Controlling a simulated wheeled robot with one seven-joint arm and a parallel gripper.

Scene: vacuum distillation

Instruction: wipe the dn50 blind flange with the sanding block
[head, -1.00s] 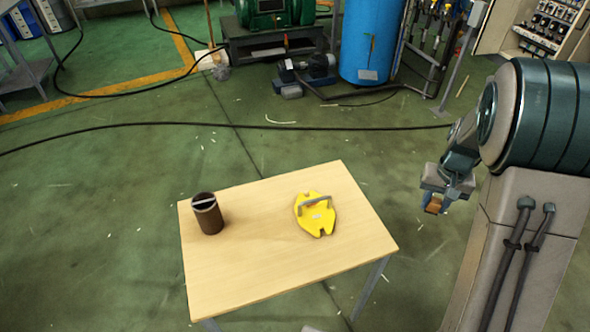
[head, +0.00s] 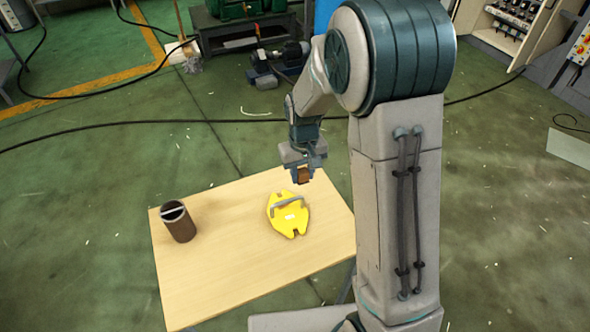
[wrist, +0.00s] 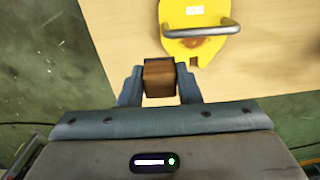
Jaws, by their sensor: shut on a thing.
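The blind flange is a yellow plate (head: 289,214) with a grey bar handle, lying flat on the wooden table. In the wrist view the yellow plate (wrist: 196,18) shows at the top, with a brown rusty patch below its handle. My gripper (wrist: 160,80) is shut on a small brown block, the sanding block (wrist: 159,78). In the head view my gripper (head: 302,176) holds the block above the table's back edge, apart from the flange. The flange's upper part is cut off in the wrist view.
A brown upright tube (head: 179,224) with a light strip across its top stands at the left of the table (head: 225,268). The tabletop between tube and flange is clear. A black cable (head: 100,124) runs over the green floor behind.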

